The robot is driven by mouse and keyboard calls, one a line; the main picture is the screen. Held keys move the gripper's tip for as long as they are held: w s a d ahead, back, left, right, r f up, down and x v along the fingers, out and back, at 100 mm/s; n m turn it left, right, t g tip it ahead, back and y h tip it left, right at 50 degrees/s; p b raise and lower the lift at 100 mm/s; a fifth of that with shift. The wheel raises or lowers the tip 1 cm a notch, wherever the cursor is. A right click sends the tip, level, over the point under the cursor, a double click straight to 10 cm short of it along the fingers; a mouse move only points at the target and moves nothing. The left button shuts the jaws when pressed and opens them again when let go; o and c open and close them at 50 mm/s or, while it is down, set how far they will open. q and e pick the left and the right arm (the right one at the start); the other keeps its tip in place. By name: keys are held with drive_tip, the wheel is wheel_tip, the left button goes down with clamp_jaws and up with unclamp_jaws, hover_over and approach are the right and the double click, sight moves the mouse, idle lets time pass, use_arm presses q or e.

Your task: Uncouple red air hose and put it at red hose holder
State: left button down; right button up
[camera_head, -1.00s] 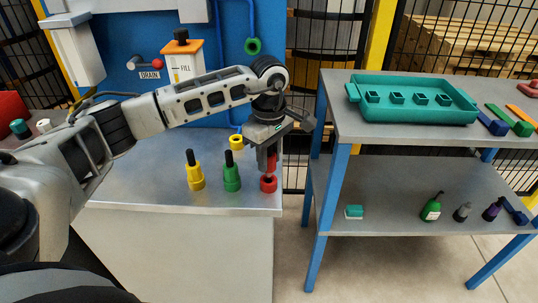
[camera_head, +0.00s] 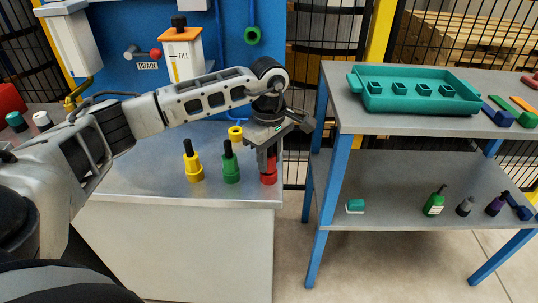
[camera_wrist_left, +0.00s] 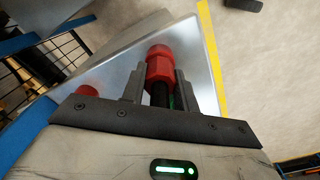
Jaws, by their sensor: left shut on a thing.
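My left gripper (camera_head: 267,160) points down at the right corner of the bench, its jaws around the red air hose fitting (camera_head: 268,178). In the left wrist view the fitting (camera_wrist_left: 160,65) shows as a rounded red end with a hexagonal collar and a black stem between the fingers (camera_wrist_left: 160,92). It is upright, low at the bench top. A second red piece (camera_wrist_left: 87,90) shows left of the fingers; I cannot tell whether it is the red hose holder. The fingers partly hide the fitting, and I cannot tell whether it touches the bench. My right gripper is not seen.
Yellow (camera_head: 194,170) and green (camera_head: 231,170) fittings with black stems stand left of the red one. A yellow ring (camera_head: 235,134) is behind them, and a green ring (camera_head: 252,36) hangs on the blue wall. A shelf with a teal tray (camera_head: 412,105) stands to the right.

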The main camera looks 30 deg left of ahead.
use_arm(q)
drive_tip(key=shift+f, duration=0.25)
drive_tip(key=c, duration=1)
unclamp_jaws()
